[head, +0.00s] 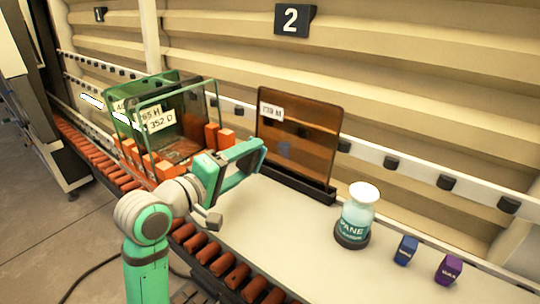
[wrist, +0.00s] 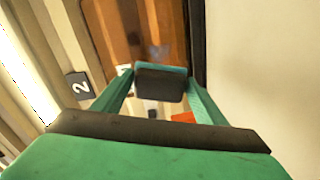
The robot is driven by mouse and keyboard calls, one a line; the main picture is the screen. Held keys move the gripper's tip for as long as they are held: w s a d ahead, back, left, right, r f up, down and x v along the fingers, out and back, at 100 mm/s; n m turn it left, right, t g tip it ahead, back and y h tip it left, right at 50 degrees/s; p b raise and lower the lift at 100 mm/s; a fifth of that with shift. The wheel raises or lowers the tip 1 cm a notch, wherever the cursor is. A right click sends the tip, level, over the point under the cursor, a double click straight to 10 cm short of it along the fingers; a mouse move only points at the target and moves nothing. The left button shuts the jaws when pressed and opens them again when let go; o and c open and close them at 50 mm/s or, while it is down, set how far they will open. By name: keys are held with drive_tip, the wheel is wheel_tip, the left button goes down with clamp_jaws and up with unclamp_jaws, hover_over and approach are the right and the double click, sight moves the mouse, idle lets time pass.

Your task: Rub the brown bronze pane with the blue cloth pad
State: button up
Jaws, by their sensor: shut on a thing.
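The brown bronze pane (head: 312,155) stands upright in a dark base rail on the white bench, with a "178 M" label at its upper left. A faint bluish patch shows on it. The pane (wrist: 160,22) also shows in the wrist view, beyond the fingers. My gripper (head: 256,152) is at the pane's lower left edge in the head view.
Green-framed glass panes (head: 178,92) stand in an orange rack at left. A pane cleaner bottle (head: 356,215) stands right of the bronze pane. A small blue block (head: 405,250) and a purple block (head: 447,268) stand farther right. Orange rollers (head: 225,265) line the bench front.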

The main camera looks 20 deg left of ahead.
sight(278, 145)
drive_tip(key=shift+x, duration=3.45)
drive_tip(key=shift+x, duration=1)
drive_tip(key=shift+d, duration=0.2)
drive_tip(key=shift+s+d, duration=0.4)
drive_tip(key=shift+d, duration=0.5)
drive_tip(key=shift+s+d, duration=0.4)
drive_tip(key=shift+d, duration=0.45)
drive_tip(key=shift+w, duration=0.1)
drive_tip(key=shift+w+a, duration=0.3)
drive_tip(key=shift+a, duration=0.3)
drive_tip(key=shift+w+a, duration=0.25)
drive_tip(key=shift+a, duration=0.35)
drive_tip(key=shift+w+a, duration=0.3)
drive_tip(key=shift+a, duration=0.3)
drive_tip(key=shift+f, duration=0.1)
